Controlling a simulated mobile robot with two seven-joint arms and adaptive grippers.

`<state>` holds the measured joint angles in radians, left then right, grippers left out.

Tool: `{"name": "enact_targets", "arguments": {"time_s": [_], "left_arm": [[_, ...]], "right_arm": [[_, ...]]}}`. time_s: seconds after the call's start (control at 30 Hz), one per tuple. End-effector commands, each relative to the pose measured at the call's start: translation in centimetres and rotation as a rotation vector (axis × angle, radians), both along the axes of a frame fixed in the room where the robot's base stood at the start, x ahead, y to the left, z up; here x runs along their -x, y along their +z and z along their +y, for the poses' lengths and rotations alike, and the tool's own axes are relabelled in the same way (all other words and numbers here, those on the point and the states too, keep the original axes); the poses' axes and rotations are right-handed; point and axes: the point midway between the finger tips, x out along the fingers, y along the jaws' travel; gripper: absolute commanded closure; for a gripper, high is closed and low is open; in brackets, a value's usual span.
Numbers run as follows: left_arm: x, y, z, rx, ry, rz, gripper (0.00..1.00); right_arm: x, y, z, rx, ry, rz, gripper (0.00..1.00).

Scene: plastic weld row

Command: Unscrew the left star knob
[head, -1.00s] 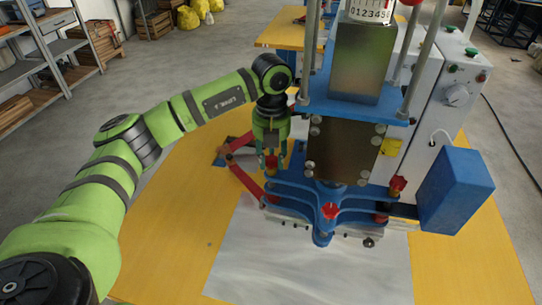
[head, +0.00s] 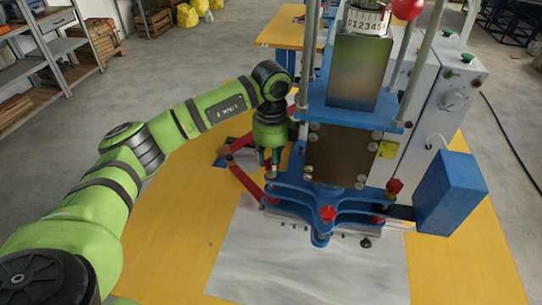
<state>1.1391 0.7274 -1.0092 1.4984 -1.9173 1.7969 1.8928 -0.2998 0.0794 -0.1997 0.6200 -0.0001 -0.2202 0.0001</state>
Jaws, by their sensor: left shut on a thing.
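My left gripper (head: 268,171) points down at the left side of the blue fixture (head: 320,207) and is shut on the left star knob (head: 268,163). Only a little red of that knob shows between the fingers, so whether its thread is still engaged cannot be told. A red front star knob (head: 327,213) sits on the middle of the fixture. Another red star knob (head: 394,187) stands at its right. My right gripper is not in view.
The press (head: 345,150) rises close to the right of my left gripper. Red bars (head: 245,180) lie at its left. A blue box (head: 452,193) stands at the right.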

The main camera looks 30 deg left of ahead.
Motion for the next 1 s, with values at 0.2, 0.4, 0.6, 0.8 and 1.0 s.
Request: {"name": "enact_targets", "arguments": {"time_s": [0.2,0.4,0.6,0.8,1.0], "left_arm": [[0.1,0.05,-0.22,0.003,0.313,0.005,0.95],[0.1,-0.13,-0.23,0.003,0.402,0.005,0.95],[0.1,-0.15,-0.24,0.003,0.399,0.005,0.46],[0.06,-0.08,-0.15,0.002,0.4,0.003,0.44],[0.02,-0.12,-0.06,0.001,0.356,0.001,0.44]], "right_arm": [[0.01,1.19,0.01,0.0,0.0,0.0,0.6],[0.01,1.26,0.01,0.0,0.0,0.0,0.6],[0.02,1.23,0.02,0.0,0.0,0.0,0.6],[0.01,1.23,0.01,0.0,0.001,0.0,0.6],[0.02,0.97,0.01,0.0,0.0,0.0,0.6]]}}
